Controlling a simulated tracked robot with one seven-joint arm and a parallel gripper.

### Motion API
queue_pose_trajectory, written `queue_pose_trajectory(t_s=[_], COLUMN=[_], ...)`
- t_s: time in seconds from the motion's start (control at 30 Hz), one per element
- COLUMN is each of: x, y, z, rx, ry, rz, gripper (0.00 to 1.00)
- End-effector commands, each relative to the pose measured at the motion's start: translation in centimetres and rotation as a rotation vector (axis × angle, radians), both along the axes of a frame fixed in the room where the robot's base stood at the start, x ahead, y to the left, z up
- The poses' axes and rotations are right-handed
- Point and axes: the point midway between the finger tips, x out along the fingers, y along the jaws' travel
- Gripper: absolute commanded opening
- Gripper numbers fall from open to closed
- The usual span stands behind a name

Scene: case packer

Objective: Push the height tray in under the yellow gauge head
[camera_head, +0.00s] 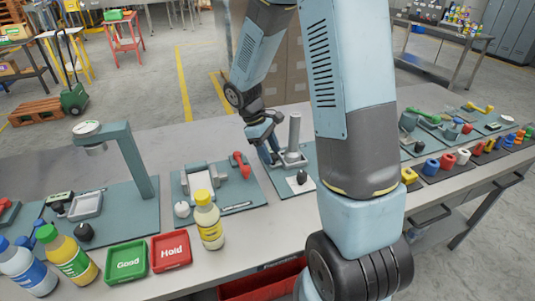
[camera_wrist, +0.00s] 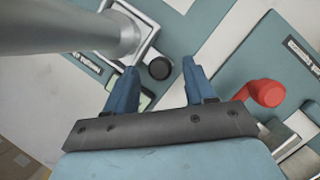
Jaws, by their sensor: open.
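My gripper (camera_head: 270,150) hangs over the middle station by a pale upright column (camera_head: 294,132); its blue fingers are apart. In the wrist view, my gripper (camera_wrist: 159,70) is open and empty. A black knob (camera_wrist: 160,68) shows between and beyond the fingertips; I cannot tell its height gap. At the left station, a dial gauge (camera_head: 87,128) sits on a teal arm, with a white-grey tray (camera_head: 86,205) on the plate below and left of its post. The gauge's dial face looks white. I cannot make out a yellow gauge head or read which tray is the height one.
A fixture with a red handle (camera_head: 241,164) stands between the two stations; the red handle (camera_wrist: 265,92) also shows in the wrist view. A yellow bottle (camera_head: 209,222), a green Good tray (camera_head: 126,262) and a red Hold tray (camera_head: 171,251) line the front edge. My arm covers the bench's middle right.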

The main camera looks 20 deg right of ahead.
Motion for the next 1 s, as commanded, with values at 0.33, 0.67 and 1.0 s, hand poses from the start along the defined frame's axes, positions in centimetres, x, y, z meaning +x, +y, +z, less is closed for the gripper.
queue_pose_trajectory(t_s=[0.33, 0.67, 1.0], x=[-0.23, -0.23, -0.19], y=[-0.28, -0.25, -0.25], z=[-0.92, -0.89, -0.88], rx=[0.001, 0.001, 0.000], ry=[-0.001, -0.001, -0.001], rz=[0.000, 0.000, 0.000], gripper=[0.54, 0.33, 0.01])
